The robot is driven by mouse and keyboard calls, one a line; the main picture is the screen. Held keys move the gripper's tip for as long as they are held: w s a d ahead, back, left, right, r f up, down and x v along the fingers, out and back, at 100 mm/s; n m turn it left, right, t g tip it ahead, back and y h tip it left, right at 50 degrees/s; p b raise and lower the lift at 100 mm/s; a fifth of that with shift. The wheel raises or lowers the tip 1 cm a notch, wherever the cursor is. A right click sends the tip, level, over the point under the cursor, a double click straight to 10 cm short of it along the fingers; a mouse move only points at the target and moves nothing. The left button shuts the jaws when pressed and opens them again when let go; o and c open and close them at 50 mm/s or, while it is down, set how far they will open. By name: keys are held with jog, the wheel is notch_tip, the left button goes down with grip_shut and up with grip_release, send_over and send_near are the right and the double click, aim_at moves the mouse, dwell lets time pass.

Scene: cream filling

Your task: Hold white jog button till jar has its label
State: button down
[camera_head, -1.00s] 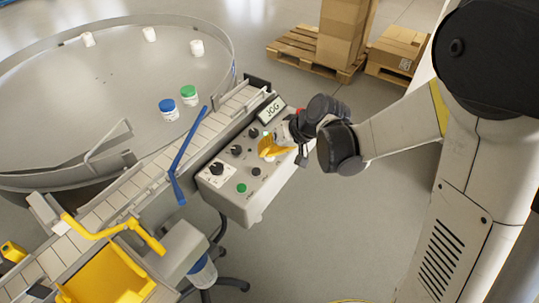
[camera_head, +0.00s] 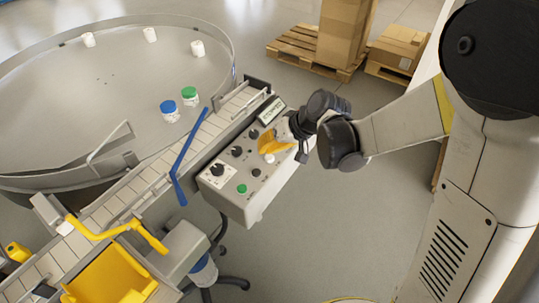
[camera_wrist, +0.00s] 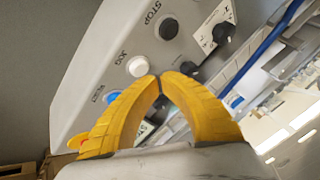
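My gripper (camera_head: 266,150) is over the grey control panel (camera_head: 234,204). Its two yellow fingertips meet in the wrist view (camera_wrist: 160,77), with nothing visible between them. The white button (camera_wrist: 138,66), marked JOG, is just beside the fingertips; I cannot tell whether they touch it. A blue-lidded jar (camera_head: 169,111) and a green-lidded jar (camera_head: 190,97) stand upright near the conveyor (camera_head: 115,199). Their labels are too small to make out.
A black STOP button (camera_wrist: 168,28) and a blue button (camera_wrist: 113,97) flank the white one. A blue guide bar (camera_head: 184,155) crosses the conveyor. Several white jars, one here (camera_head: 197,48), stand on the round table (camera_head: 95,75). A yellow bin (camera_head: 112,277) is at lower left.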

aim_at(266, 156)
jog(key=shift+r+p, duration=1.85)
jog(key=shift+r, duration=0.65)
